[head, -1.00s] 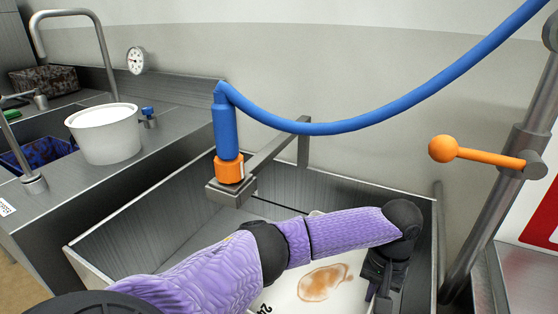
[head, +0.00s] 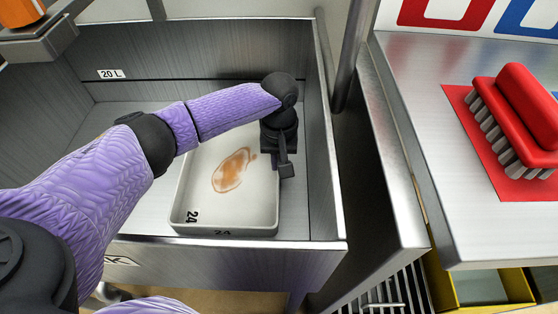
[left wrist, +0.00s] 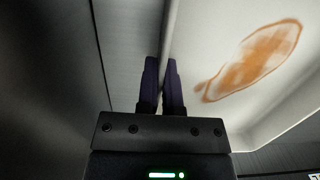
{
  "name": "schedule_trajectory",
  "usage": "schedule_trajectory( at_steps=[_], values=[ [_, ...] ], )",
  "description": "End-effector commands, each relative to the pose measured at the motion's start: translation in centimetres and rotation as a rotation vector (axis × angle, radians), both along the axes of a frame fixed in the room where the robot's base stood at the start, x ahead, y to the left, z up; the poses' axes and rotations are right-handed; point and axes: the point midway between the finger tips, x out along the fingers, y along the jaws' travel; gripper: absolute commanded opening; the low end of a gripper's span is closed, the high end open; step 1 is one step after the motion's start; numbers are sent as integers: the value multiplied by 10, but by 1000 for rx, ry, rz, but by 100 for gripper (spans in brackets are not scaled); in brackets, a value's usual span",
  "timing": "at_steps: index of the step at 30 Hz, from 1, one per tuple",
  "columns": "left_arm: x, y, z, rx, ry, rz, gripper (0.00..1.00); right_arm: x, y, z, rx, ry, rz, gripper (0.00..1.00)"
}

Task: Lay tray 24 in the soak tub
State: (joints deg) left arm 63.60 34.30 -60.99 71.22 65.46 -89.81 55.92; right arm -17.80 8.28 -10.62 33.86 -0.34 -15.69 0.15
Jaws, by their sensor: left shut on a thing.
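Tray 24 (head: 250,208) is a white, shallow tray with a brown stain inside and black "24" marks at its near left corner. It is within the walls of the grey metal soak tub (head: 230,262), close to the tub's right and near walls. It looks about level; I cannot tell if it touches the tub floor. My left gripper (head: 284,172) is shut on the tray's right rim. In the left wrist view, the fingers (left wrist: 162,75) pinch the rim of the tray (left wrist: 215,35), with the stain beside them. My right gripper is out of view.
A "20 L" label (head: 111,74) and a dark line mark the tub's back wall. An orange and grey fitting (head: 35,30) overhangs at top left. To the right, a metal counter (head: 420,120) holds a red brush (head: 520,115) on a red mat. A yellow bin (head: 490,285) is below it.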

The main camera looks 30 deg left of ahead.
Motion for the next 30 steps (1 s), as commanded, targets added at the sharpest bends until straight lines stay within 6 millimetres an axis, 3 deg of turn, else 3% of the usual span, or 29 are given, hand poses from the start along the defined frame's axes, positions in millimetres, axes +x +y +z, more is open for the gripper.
schedule_trajectory(
  at_steps=[4,6,9,18,20,27,30],
  values=[
    [0,0,-1,0,0,0,0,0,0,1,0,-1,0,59],
    [0,0,-1,0,-1,-1,20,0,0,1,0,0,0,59],
    [0,0,-1,0,0,-1,41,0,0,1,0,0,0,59],
    [0,0,1,0,-1,-1,42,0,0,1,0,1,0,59],
    [1,0,12,-1,-4,-1,42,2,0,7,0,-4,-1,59],
    [8,3,83,-2,-8,0,42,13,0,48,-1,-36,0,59],
    [11,4,105,-2,-6,-1,42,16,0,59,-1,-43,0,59]
  ],
)
